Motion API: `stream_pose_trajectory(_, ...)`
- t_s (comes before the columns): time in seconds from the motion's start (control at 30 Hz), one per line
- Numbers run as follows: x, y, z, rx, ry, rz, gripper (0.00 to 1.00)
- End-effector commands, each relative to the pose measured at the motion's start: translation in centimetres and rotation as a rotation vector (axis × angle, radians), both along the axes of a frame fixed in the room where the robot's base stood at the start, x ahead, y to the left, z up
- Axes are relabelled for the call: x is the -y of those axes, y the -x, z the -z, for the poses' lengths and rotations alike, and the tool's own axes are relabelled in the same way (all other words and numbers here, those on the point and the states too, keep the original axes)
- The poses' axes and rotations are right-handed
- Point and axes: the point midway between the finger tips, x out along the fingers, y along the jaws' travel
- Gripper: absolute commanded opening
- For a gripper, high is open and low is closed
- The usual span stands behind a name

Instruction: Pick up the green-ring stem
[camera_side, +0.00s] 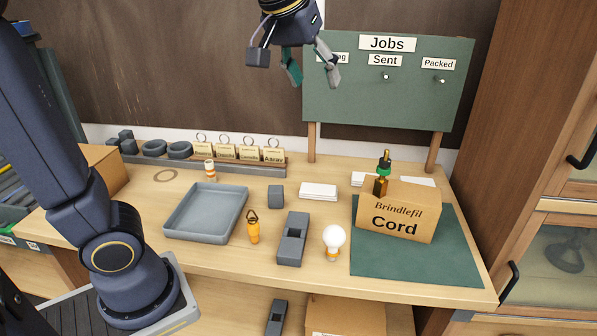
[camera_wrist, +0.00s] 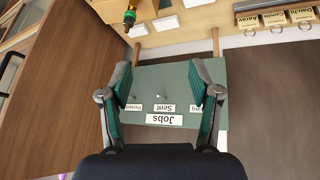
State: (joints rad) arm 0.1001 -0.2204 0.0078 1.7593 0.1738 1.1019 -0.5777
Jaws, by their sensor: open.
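The green-ring stem (camera_side: 384,168) stands upright at the left end of the Cord box (camera_side: 400,221) on the right of the bench. My gripper (camera_side: 312,78) is open and empty, high in front of the board and up to the left of the stem. Its spread fingers also show in the wrist view (camera_wrist: 162,78).
The Jobs board (camera_side: 345,105) stands behind the bench. A green mat (camera_side: 455,262) lies under the box. A bulb (camera_side: 334,240), a grey slotted block (camera_side: 292,240), an orange item (camera_side: 253,229) and a grey tray (camera_side: 190,233) stand to the left. Open air separates my gripper from the bench.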

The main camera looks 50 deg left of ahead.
Motion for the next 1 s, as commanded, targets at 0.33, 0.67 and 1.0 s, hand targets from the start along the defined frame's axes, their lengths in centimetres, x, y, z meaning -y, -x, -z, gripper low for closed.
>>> stream_pose_trajectory(0.33,5.4,-13.0,5.3,-0.114,-0.047,0.004,0.62)
stream_pose_trajectory(0.67,5.9,-14.6,11.1,-0.165,-0.059,0.025,0.62)
stream_pose_trajectory(1.0,4.8,-17.2,17.5,-0.161,-0.057,0.025,0.62)
